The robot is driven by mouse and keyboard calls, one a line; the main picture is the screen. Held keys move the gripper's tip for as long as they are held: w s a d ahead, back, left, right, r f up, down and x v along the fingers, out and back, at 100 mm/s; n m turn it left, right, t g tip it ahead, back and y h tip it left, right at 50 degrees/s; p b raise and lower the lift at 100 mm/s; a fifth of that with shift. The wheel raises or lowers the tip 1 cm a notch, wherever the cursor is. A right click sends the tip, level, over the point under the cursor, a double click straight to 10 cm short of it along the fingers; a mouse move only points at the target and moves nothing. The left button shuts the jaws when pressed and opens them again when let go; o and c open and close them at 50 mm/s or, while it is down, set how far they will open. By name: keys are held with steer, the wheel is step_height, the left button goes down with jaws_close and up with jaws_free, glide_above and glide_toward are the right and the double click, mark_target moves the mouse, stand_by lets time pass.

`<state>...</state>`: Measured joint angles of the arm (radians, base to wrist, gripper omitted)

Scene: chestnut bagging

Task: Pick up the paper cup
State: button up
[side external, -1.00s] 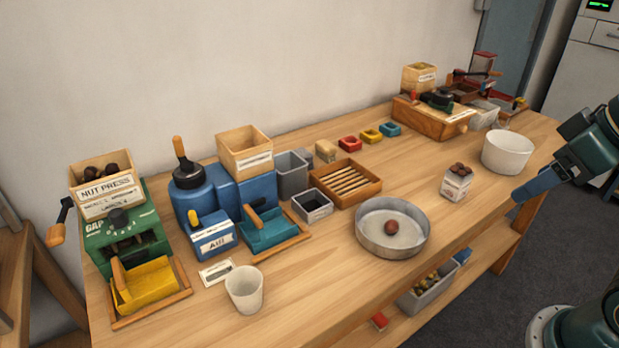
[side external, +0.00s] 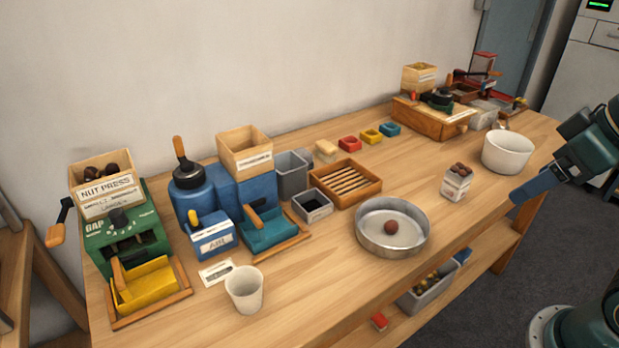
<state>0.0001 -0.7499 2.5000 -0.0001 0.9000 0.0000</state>
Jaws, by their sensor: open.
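A white paper cup (side external: 245,290) stands upright near the table's front edge, in front of the blue air machine. It looks empty, though its bottom is not clear to see. A small printed paper box (side external: 457,184) with chestnuts at its top stands on the right part of the table. My gripper (side external: 522,192) is at the right, off the table's front edge, far from the cup and nearer the paper box. It holds nothing that I can see. Its two fingers overlap in this view.
A round metal pan (side external: 364,240) with one chestnut lies between my gripper and the cup. A white bowl (side external: 508,158) stands close to my gripper. The green nut press (side external: 125,240) and blue air machine (side external: 210,238) stand at the left. The table (side external: 310,290) right of the cup is clear.

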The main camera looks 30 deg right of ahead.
stand_by(0.3)
steer(key=w+a+n+g+y, duration=0.15)
steer(key=w+a+n, duration=0.25)
steer(key=w+a, duration=0.9)
steer(key=w+a+f+n+y, duration=0.1)
steer(key=w+a+f+n, duration=0.1)
steer(key=a, duration=0.7)
steer(key=w+a+f+n, duration=0.2)
steer(key=w+a+f, duration=0.3)
steer(key=a, duration=0.5)
step_height(320, 180, down, 3)
steer(key=shift+r+n+g+y, duration=0.2)
steer(key=shift+n+g+y, duration=0.1)
steer(key=shift+g+y, duration=0.05)
steer(key=shift+w, duration=0.1)
